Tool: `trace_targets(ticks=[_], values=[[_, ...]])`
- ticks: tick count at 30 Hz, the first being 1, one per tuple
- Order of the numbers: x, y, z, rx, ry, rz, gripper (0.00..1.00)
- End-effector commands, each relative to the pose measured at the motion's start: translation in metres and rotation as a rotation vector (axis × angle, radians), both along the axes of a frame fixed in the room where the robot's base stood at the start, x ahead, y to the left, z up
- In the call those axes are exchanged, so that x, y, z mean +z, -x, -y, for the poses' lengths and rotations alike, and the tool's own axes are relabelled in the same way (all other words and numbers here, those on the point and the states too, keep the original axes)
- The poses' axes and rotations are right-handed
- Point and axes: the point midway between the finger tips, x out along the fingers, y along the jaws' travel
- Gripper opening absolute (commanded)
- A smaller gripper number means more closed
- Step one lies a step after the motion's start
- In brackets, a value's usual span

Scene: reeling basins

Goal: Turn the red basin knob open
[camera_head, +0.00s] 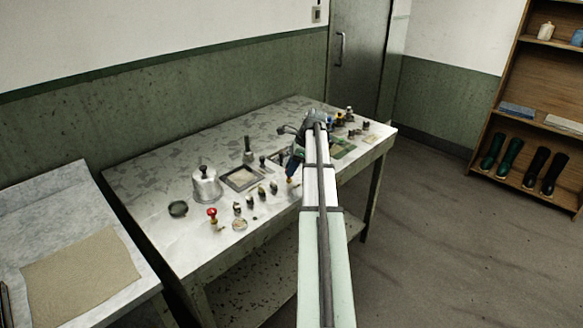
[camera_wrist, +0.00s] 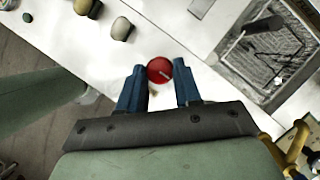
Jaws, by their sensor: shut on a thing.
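A round red knob (camera_wrist: 159,71) with a pale line across its face sits between the two blue fingers of my gripper (camera_wrist: 160,82) in the wrist view. My gripper is shut on it. In the head view my gripper (camera_head: 293,166) is low over the front part of the table, and only a small red spot (camera_head: 290,181) shows at its tips. The lower part of the knob is hidden. A second red-topped fitting (camera_head: 212,213) stands apart, farther left near the table's front edge.
The table (camera_head: 145,183) holds a dark-framed tray (camera_head: 228,184), a metal bell-shaped vessel (camera_head: 206,188) and several small rounded pieces left of my gripper. More small items crowd the table's far right. A side table (camera_head: 60,195) with a tan sheet stands at left.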

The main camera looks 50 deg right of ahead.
Motion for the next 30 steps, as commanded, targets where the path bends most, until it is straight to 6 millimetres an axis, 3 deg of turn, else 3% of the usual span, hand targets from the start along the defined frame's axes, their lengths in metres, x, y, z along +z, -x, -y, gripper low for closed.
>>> trace_targets(ticks=[13,14,15,22,30], values=[[0.0003,-0.0009,-0.0003,0.016,-0.001,0.002,0.03],[0.0003,-0.0009,-0.0003,0.015,-0.001,0.002,0.34],[0.0003,-0.0009,-0.0003,0.015,-0.001,0.002,0.38],[0.0002,-0.0005,-0.0002,0.014,0.000,0.001,0.59],[0.0016,0.0000,0.0004,0.013,0.000,0.001,0.59]])
